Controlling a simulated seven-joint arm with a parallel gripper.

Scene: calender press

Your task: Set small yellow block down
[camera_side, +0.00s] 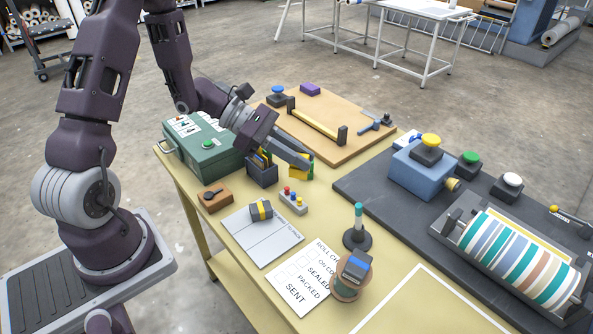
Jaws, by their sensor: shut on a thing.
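The small yellow block (298,173) is at the tips of my gripper (303,163), partly covered by the dark fingers. The fingers are shut on it. The block is near the middle of the yellow-green table, to the right of a dark holder (263,174) and behind a small grey stand with coloured pegs (293,203). I cannot tell from this view whether the block's underside touches the table top.
A green box (203,147) stands left of the holder. A wooden board (325,107) with a yellow bar lies behind. White sheets (262,236), a dark upright stand (357,238) and a spool (350,284) are in front. The dark press base (385,198) is at right.

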